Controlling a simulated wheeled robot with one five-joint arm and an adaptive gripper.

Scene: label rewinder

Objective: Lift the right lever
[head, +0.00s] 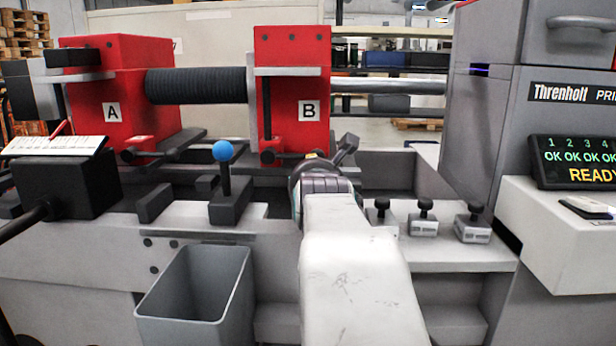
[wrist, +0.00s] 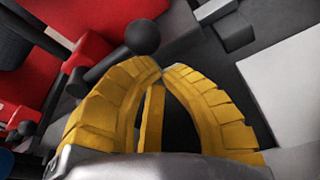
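The right lever (head: 268,156) is a dark rod with a round black knob. It lies low at the foot of the red block marked B (head: 292,95). In the wrist view a black ball knob on a short rod (wrist: 142,37), apparently this lever, stands just beyond the fingertips. My gripper (wrist: 163,70) has yellow ribbed fingers whose tips meet, with nothing seen held between them. Whether the tips touch the knob is unclear. In the head view my arm hides most of the gripper. A similar left lever (head: 128,156) lies below the red block marked A (head: 122,95).
A blue-knobbed upright stick (head: 223,165) stands left of my arm. A grey open bin (head: 196,300) is in front. Several small knobbed blocks (head: 423,218) sit on the ledge at right. A display reading READY (head: 578,162) is at far right. A black ribbed roller (head: 197,85) spans the red blocks.

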